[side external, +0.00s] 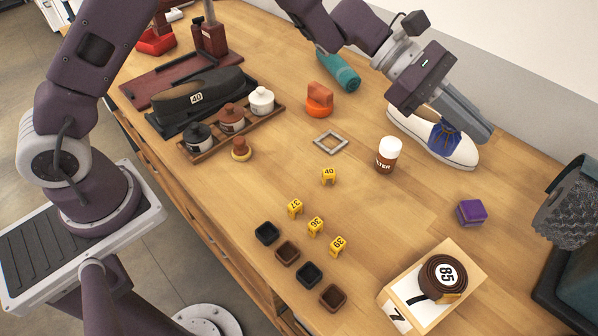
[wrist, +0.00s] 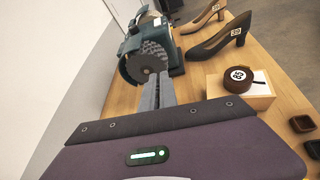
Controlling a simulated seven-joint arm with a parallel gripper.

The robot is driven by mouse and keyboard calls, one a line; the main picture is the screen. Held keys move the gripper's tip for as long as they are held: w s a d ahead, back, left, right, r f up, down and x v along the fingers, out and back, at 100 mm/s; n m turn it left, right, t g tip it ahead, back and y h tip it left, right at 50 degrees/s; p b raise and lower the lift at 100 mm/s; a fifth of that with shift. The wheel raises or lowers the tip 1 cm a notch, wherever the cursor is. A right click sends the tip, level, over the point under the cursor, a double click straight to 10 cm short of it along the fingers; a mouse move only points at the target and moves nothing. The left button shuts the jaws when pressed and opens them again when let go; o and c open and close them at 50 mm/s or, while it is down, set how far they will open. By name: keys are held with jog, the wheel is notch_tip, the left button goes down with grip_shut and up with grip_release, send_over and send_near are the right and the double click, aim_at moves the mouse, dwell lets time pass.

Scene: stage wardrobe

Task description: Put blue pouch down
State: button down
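In the wrist view, the grey fingers (wrist: 158,92) are close together, and the pouch is hidden there.
A brown-and-white jar (side external: 387,156), a purple box (side external: 471,212) and a wooden block with a brown tape roll (side external: 443,277) stand nearby. A dark machine with a rough wheel (wrist: 146,55) is at the table end. Bare wood lies around the grey square frame (side external: 345,139).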

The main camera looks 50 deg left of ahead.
jog(key=s+a+f+g, duration=0.1)
jog(key=s+a, duration=0.2)
jog(key=a, duration=0.6)
jog(key=s+a, duration=0.3)
jog(key=a, duration=0.6)
jog(key=s+a+g, duration=0.1)
jog(key=s+a, duration=0.7)
jog(key=s, duration=0.3)
jog(key=f, duration=1.4)
jog(key=shift+w+d, duration=0.1)
jog(key=shift+w, duration=0.1)
jog(key=c, duration=1.6)
grip_release()
jog(key=shift+c, duration=0.2)
